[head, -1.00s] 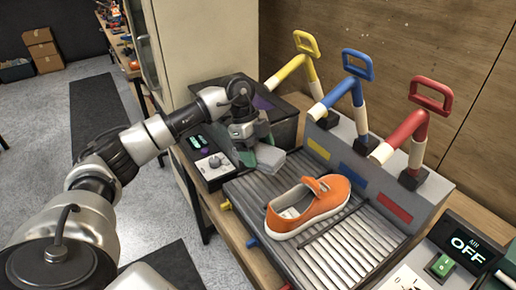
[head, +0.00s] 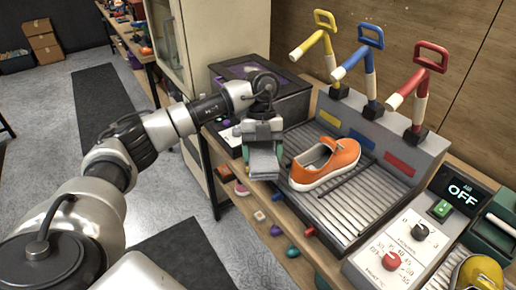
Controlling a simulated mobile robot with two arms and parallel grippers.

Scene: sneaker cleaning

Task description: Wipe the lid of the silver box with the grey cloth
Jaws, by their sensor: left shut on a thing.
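My left gripper (head: 263,147) is shut on the grey cloth (head: 264,164), which shows as a pale grey folded piece between its fingers. The gripper is just left of the orange shoe, over or beside the left edge of the ribbed grey tray (head: 336,215); I cannot tell whether the cloth touches anything. No clearly silver box shows. A dark box (head: 297,98) with a dark, glossy top stands behind the gripper, partly hidden by my arm. My right gripper is not in view.
The orange shoe (head: 325,165) lies on the ribbed tray. Yellow (head: 325,20), blue (head: 371,37) and red (head: 431,56) handles rise behind it. A control panel (head: 410,245) and a yellow shoe (head: 478,273) are at right. Several small items lie on a lower shelf.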

